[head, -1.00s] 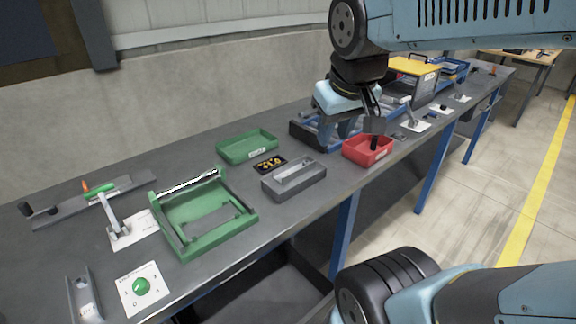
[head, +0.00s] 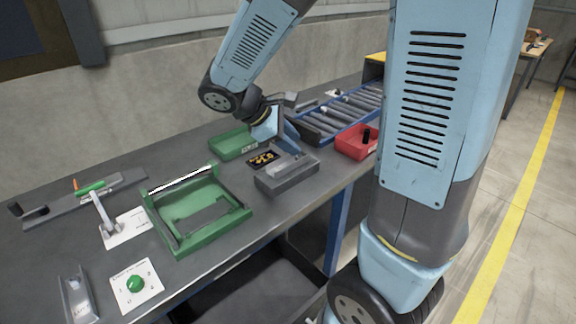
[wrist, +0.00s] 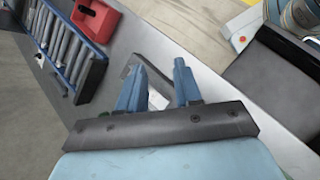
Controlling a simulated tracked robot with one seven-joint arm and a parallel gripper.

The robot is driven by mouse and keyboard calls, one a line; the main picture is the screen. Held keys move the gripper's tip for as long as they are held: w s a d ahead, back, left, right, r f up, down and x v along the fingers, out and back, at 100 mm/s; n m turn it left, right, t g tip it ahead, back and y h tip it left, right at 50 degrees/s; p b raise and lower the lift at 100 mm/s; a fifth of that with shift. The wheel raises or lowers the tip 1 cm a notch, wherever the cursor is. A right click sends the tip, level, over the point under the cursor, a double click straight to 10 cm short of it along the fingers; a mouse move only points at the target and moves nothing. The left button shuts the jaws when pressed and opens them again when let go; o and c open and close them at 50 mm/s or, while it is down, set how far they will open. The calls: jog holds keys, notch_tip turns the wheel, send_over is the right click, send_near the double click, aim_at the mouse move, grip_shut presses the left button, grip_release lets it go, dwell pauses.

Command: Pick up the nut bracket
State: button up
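I cannot say for sure which part is the nut bracket. A pale bar-like part (head: 286,166) lies on top of a grey block (head: 285,182) near the front edge of the bench, and it may be the bracket. My gripper (head: 290,143) is just above and behind this block, pointing down. In the wrist view my gripper (wrist: 160,68) has its two blue fingers apart. The grey block (wrist: 128,70) shows beyond them, with a pale surface (wrist: 157,98) in the gap. I see no clear contact, and the fingers partly hide the part.
A red bin (head: 352,152) with a dark upright piece stands right of the block. A roller conveyor (head: 325,122) lies behind it. A black tray of yellow pieces (head: 262,160), a green tray (head: 228,146) and a green fixture (head: 205,240) are to the left.

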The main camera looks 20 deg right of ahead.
aim_at(269, 171)
jog(key=w+a+f+n+t+h, duration=0.4)
jog(key=w+a+f+n, duration=0.5)
jog(key=a+f+n, duration=0.1)
jog(key=shift+t, duration=0.3)
jog(key=x, duration=0.8)
jog(key=shift+s+d+r, duration=0.1)
jog(key=shift+s+d, duration=0.1)
jog(key=shift+d, duration=0.15)
jog(key=shift+r+x, duration=0.1)
jog(key=shift+x, duration=1.25)
jog(key=shift+r+x, duration=0.15)
jog(key=shift+x, duration=1.2)
jog(key=shift+c, duration=0.2)
grip_shut()
